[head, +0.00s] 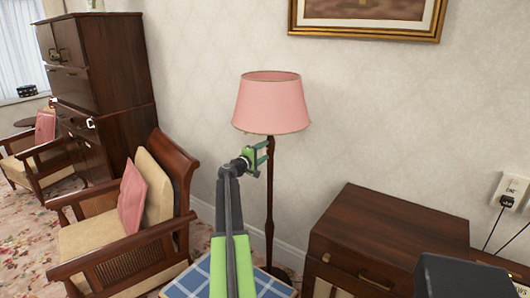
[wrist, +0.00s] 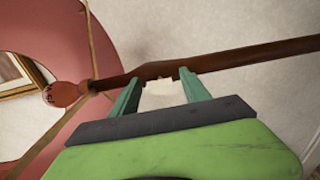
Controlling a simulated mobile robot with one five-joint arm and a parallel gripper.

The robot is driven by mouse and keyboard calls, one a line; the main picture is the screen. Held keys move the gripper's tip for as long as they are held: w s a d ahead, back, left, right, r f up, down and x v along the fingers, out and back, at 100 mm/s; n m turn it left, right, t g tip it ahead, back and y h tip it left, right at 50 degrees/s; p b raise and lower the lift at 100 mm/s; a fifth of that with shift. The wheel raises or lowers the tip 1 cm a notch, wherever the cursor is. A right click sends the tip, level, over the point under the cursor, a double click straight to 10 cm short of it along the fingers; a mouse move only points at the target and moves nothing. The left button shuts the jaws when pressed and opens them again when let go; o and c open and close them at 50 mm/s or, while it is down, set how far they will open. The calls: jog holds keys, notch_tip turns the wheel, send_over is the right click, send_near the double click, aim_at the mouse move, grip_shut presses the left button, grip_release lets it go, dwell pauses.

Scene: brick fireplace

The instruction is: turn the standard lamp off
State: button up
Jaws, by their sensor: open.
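The standard lamp has a pink shade (head: 270,105) on a dark wooden pole (head: 270,205). My gripper (head: 266,153) is open just below the shade, at the upper pole. In the wrist view the lamp's pole (wrist: 240,58) crosses just beyond the two green fingertips (wrist: 160,78). I cannot tell whether they touch it. A small cream piece (wrist: 163,91) shows between the fingers; I cannot tell what it is. The inside of the shade (wrist: 62,35) and a reddish-brown fitting (wrist: 66,93) show at the left. Whether the lamp is lit is not clear.
A wooden armchair (head: 180,165) with a pink cushion (head: 132,195) stands to the left, before a tall dark cabinet (head: 122,70). A low wooden cabinet (head: 385,230) stands to the right. A socket with a plug (head: 508,198) is on the right wall. A gilt-framed picture (head: 365,33) hangs above.

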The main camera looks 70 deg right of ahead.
jog(key=v, duration=1.7)
jog(key=shift+a, duration=0.25)
